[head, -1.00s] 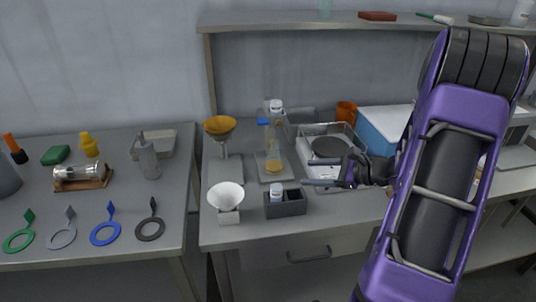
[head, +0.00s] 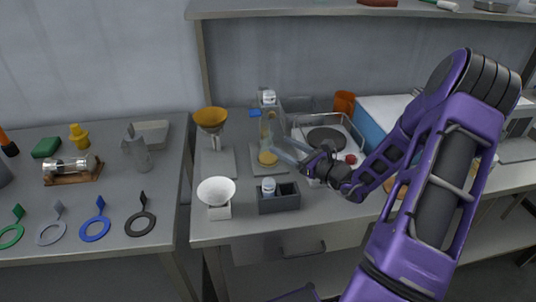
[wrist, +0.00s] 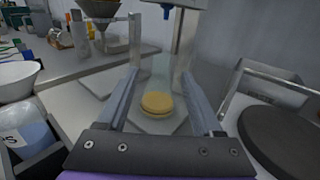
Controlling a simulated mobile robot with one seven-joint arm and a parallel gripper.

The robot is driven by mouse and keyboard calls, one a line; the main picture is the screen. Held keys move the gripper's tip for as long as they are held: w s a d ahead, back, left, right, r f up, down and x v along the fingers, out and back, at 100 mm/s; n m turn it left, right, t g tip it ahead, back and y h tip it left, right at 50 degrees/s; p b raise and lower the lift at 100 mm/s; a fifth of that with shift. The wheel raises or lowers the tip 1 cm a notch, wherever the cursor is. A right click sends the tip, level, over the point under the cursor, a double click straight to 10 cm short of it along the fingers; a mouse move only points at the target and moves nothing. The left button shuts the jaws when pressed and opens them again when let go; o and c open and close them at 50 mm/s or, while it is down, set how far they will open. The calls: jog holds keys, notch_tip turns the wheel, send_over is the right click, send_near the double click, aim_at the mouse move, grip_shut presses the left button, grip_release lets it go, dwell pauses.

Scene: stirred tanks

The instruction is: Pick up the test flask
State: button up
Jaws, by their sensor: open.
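The test flask looks like a clear, hard-to-see vessel with amber liquid (head: 268,157) in its bottom. It stands upright on the grey base plate (head: 256,169) of a stand at the back of the right bench. My gripper (head: 283,149) is open, with its fingers reaching in from the right at the flask. In the wrist view the amber liquid (wrist: 157,103) shows between my two spread fingers (wrist: 160,78). The clear walls are faint, so I cannot tell whether a finger touches them.
The stand's upright and a white-capped bottle (head: 268,97) are close behind the flask. A metal tray with a dark disc (head: 326,138) is to the right. A grey holder (head: 280,203) with a small bottle is in front. An amber funnel (head: 211,119) and white funnel (head: 216,190) stand left.

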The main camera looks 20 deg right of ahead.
aim_at(267, 136)
jog(key=x, duration=0.7)
jog(key=shift+w+r, duration=0.15)
jog(key=shift+c, duration=0.3)
grip_shut()
dwell(1.0)
